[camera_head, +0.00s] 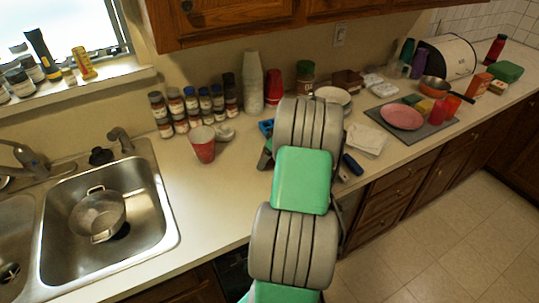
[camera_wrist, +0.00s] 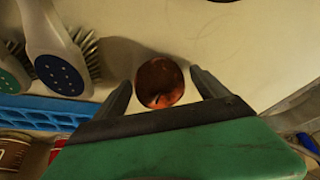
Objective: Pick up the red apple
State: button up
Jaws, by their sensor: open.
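The red apple (camera_wrist: 160,82) shows in the wrist view on the pale counter, dark red and shiny with its stem side in sight. My gripper (camera_wrist: 161,84) is open, with one finger on each side of the apple. A small gap shows between the apple and each finger, so the fingers do not look closed on it. In the head view my own arm hides the apple and the gripper.
Brushes (camera_wrist: 62,65) lie left of the apple near a blue tray (camera_wrist: 50,112). A red cup (camera_head: 203,145) stands left of my arm, by several spice jars (camera_head: 192,108). A sink (camera_head: 110,215) is at left. A pink plate (camera_head: 402,115) is at right.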

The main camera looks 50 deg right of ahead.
jog(key=shift+c, duration=0.5)
jog(key=c, duration=1.5)
